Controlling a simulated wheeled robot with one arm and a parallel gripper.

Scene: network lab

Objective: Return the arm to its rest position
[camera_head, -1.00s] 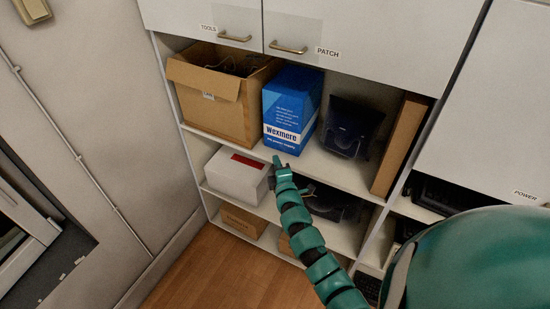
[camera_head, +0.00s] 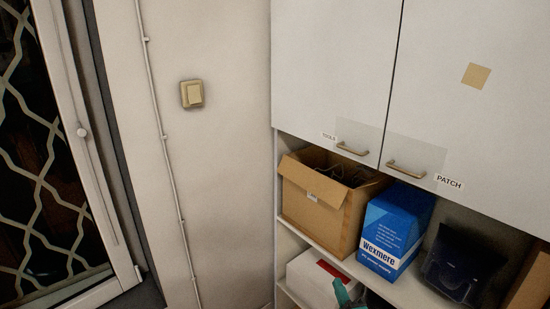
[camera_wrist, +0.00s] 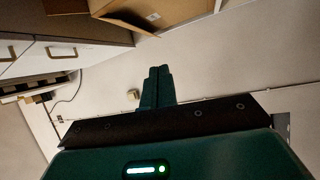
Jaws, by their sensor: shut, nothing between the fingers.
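My gripper (camera_wrist: 158,73) points away from the wrist camera, its two teal fingers together and nothing between them. In the head view only a small teal part of it (camera_head: 342,292) shows at the bottom edge, in front of the white box with a red label (camera_head: 314,280). I cannot tell whether it touches the box. The rest of my arm is below the head view.
An open cardboard box (camera_head: 320,212) and a blue Wexmere box (camera_head: 393,235) stand on the shelf beside a dark device (camera_head: 455,268). White cabinet doors (camera_head: 330,60) hang above. A wall switch (camera_head: 192,94) and a lattice-patterned panel (camera_head: 40,160) are at left.

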